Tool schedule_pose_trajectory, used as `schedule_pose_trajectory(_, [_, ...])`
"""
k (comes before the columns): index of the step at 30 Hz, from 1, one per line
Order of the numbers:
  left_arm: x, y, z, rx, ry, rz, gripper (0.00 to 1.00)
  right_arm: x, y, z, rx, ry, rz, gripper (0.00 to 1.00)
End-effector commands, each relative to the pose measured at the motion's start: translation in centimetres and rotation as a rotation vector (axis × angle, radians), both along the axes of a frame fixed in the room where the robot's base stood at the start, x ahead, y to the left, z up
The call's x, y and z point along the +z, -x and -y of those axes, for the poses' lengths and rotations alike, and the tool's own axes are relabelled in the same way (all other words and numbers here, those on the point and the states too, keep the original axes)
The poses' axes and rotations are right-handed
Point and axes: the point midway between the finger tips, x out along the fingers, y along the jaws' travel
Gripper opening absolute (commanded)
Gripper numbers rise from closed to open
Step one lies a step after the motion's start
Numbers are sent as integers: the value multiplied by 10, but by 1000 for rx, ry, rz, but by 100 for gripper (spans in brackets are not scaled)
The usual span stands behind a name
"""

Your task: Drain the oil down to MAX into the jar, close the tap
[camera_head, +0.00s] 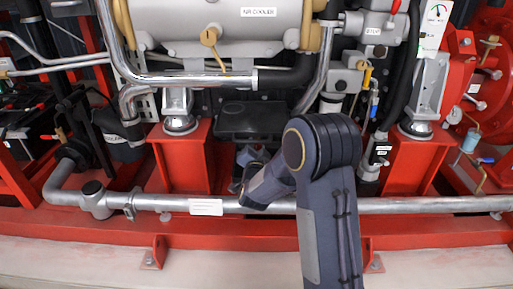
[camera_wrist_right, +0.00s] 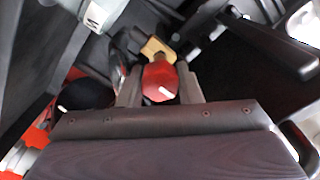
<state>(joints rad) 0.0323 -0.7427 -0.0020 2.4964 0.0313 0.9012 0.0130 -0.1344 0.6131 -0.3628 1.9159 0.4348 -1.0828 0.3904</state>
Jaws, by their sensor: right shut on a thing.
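My right arm reaches in the head view over the silver pipe and down into the dark space under the engine. Its fingers are hard to make out there. In the right wrist view my right gripper (camera_wrist_right: 159,88) is shut with a finger on each side of a red tap handle (camera_wrist_right: 160,78). A brass fitting (camera_wrist_right: 156,48) sits just beyond the handle. I cannot tell from the handle whether the tap is open or closed. I cannot make out the jar, any oil flow or the MAX mark. My left gripper is in neither view.
A silver pipe (camera_head: 405,205) runs across the front, above the red base rail (camera_head: 215,232). Red mounting blocks (camera_head: 183,158) stand left and right of the gap where my arm enters. The grey cooler (camera_head: 215,22) hangs above. Dark metal parts crowd the gripper.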

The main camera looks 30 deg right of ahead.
Motion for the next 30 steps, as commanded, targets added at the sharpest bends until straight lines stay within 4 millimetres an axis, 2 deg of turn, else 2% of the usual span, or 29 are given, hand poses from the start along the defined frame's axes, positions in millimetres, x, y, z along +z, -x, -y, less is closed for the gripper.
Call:
schedule_pose_trajectory(8, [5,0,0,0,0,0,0,0,0,-1,1,132,-83,9])
schedule_pose_trajectory(30, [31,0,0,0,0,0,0,1,0,-2,2,726,-448,9])
